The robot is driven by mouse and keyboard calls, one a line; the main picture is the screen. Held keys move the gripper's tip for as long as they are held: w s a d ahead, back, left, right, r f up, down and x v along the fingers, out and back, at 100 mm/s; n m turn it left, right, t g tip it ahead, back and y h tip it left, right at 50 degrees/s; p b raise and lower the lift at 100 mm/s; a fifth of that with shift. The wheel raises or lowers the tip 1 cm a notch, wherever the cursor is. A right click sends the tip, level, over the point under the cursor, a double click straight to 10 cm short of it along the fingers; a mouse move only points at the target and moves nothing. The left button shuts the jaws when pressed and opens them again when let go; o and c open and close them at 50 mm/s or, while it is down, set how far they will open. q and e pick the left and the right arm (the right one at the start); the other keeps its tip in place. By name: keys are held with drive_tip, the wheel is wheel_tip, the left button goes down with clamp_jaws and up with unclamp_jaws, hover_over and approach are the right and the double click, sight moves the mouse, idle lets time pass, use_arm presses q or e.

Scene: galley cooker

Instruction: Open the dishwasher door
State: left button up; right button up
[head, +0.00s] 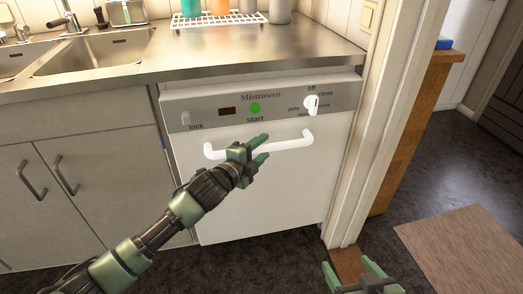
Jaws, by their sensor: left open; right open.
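The white dishwasher door (255,205) stands under the steel counter and looks shut or nearly shut; its top leans slightly out past the counter front. A white bar handle (290,143) runs across its upper part, below a grey control panel (205,113) with a green start button and a white dial. My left gripper (264,147) is in front of the middle of the handle, open, with its green fingers overlapping the bar. I cannot tell whether it touches the bar. My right gripper (362,274) is open and empty at the bottom right, low and away from the door.
Grey cupboards (105,190) with dark handles stand left of the dishwasher. A white door frame (382,120) rises close on its right. A sink (95,50) and a rack (220,20) with bottles are on the counter. Dark floor lies in front, with a brown mat (465,245) at right.

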use_arm(q)
clamp_jaws()
drive_tip(key=shift+f, duration=0.1)
idle(1.4)
